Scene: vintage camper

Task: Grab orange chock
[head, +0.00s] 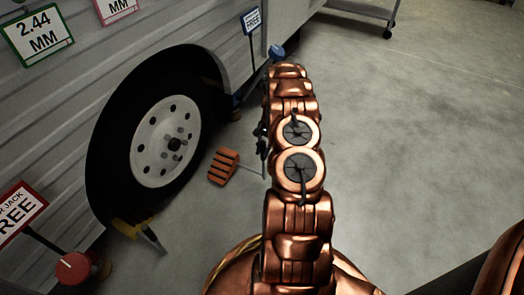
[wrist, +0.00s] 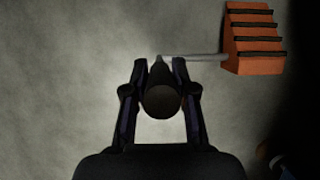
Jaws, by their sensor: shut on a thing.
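The orange chock (head: 223,167) is a ridged wedge with dark strips, just right of the camper's wheel in the head view. In the wrist view the chock (wrist: 252,45) is at the upper right, with a thin grey rod running left from it to my gripper. My gripper (wrist: 160,65) is shut on a dark rounded grip, which appears to be the end of the chock's handle. The fingers stand on either side of this grip, apart from the wedge itself. In the head view my arm hides most of the gripper. Whether the chock touches the floor is unclear.
The camper's wheel (head: 160,140) stands left of the chock. A yellow chock (head: 130,228) lies at its near side. A red-topped jack (head: 73,267) and a blue-topped jack (head: 277,52) stand by the camper wall. The concrete floor (head: 430,130) at right is clear.

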